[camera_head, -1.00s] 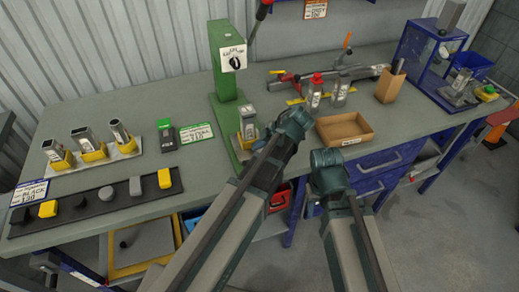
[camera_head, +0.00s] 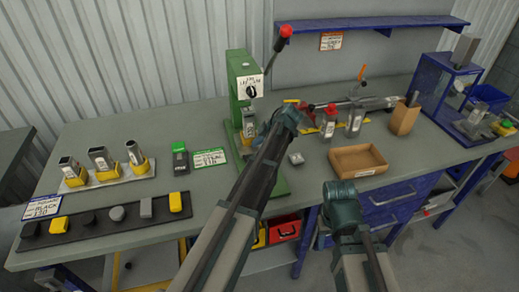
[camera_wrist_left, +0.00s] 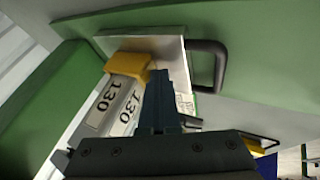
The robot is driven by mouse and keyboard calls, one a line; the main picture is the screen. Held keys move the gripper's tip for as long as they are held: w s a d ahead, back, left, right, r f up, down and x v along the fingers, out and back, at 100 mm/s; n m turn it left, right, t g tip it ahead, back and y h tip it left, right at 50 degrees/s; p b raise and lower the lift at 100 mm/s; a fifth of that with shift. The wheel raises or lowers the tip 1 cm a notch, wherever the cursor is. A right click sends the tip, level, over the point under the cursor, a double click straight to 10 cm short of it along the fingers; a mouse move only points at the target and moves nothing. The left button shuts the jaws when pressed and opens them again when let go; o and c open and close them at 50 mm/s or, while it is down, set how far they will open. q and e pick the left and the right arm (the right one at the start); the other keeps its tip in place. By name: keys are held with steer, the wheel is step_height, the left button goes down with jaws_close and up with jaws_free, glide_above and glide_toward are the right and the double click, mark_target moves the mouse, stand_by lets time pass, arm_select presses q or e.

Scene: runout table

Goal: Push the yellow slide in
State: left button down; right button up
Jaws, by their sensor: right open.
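The green press (camera_head: 242,75) stands on the table with a silver part (camera_head: 248,122) upright at its front. In the left wrist view a yellow block (camera_wrist_left: 130,66), which looks like the slide, sits beside silver faces marked 130 (camera_wrist_left: 112,103), near a pale plate and a dark loop handle (camera_wrist_left: 214,62). My left gripper (camera_head: 284,120) is at the right of the press; its fingers (camera_wrist_left: 158,85) look shut together and reach close to the yellow block. Contact cannot be told. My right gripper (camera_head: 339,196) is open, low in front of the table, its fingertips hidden.
Several silver parts in yellow holders (camera_head: 103,162) and a dark strip of small blocks (camera_head: 100,226) lie left. A cardboard tray (camera_head: 357,160) is right of my left arm, with a small grey piece (camera_head: 296,158) nearby. The press lever's red knob (camera_head: 285,30) stands high.

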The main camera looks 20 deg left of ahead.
arm_select(q)
steer(key=shift+w+a, duration=0.35)
steer(key=shift+w, duration=0.25)
steer(key=shift+w+a, duration=0.1)
steer(key=shift+w, duration=0.05)
steer(key=shift+w+a+r, duration=0.1)
steer(key=shift+r, duration=0.05)
arm_select(e)
steer(key=shift+d, duration=0.1)
